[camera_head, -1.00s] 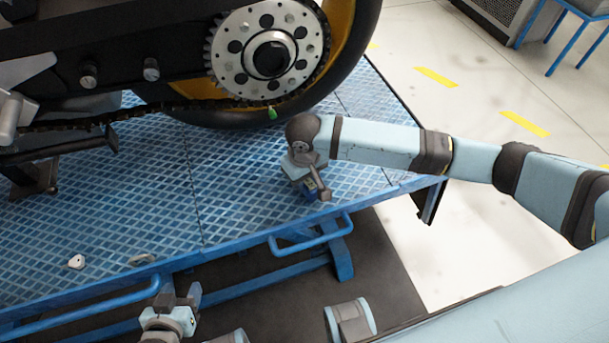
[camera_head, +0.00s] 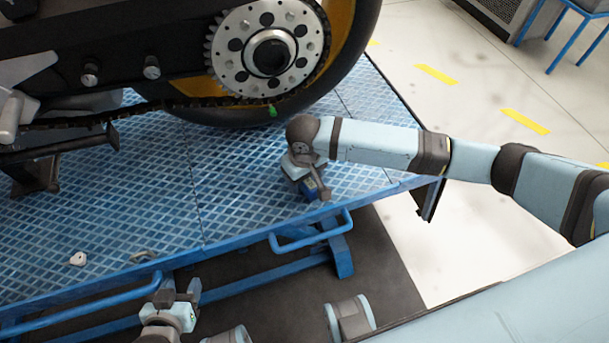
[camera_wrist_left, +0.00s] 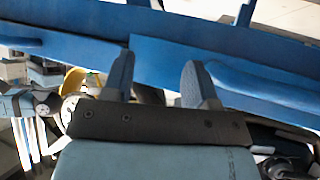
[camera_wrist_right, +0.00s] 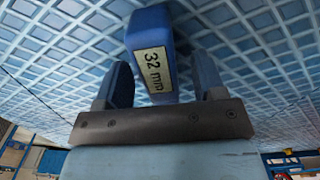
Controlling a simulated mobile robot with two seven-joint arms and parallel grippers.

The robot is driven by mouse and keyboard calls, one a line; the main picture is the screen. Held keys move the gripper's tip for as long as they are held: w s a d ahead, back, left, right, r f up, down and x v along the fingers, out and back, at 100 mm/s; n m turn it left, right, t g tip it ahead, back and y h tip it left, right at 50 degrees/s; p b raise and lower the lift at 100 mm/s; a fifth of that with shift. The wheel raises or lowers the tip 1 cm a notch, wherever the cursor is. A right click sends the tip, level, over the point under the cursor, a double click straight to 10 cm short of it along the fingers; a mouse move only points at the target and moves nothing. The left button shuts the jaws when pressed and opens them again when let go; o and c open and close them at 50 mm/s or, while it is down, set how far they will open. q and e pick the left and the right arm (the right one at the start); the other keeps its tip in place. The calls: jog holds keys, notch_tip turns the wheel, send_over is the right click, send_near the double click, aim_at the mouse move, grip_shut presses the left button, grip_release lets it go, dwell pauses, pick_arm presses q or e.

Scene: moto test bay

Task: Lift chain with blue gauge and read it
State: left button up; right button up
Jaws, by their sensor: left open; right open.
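The blue gauge (camera_wrist_right: 148,30) carries a "32 mm" label and shows in the right wrist view between the two fingers of my right gripper (camera_wrist_right: 160,85). The fingers are open, with visible gaps on both sides of it. In the head view the gauge (camera_head: 312,188) is small and partly hidden by my right gripper (camera_head: 316,182), low over the blue platform. The dark chain (camera_head: 165,105) runs left from the rear sprocket (camera_head: 267,52), sagging, with a green mark (camera_head: 272,111) near the wheel. My left gripper (camera_head: 178,297) is open and empty before the platform's front edge.
The blue textured platform (camera_head: 225,180) bears the motorcycle's rear wheel (camera_head: 345,80) and a dark stand (camera_head: 40,175). A small white piece (camera_head: 77,258) and a grey ring-like piece (camera_head: 142,256) lie near its front edge. A blue side rail (camera_head: 310,238) juts out in front.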

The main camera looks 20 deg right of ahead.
pick_arm(q)
jog(key=shift+s+r+p, duration=0.1)
jog(key=shift+r+p, duration=0.1)
jog(key=shift+p, duration=0.9)
pick_arm(e)
notch_tip(320, 180, up, 14)
pick_arm(q)
jog(key=shift+a, duration=0.15)
pick_arm(e)
jog(key=shift+s+f, duration=0.1)
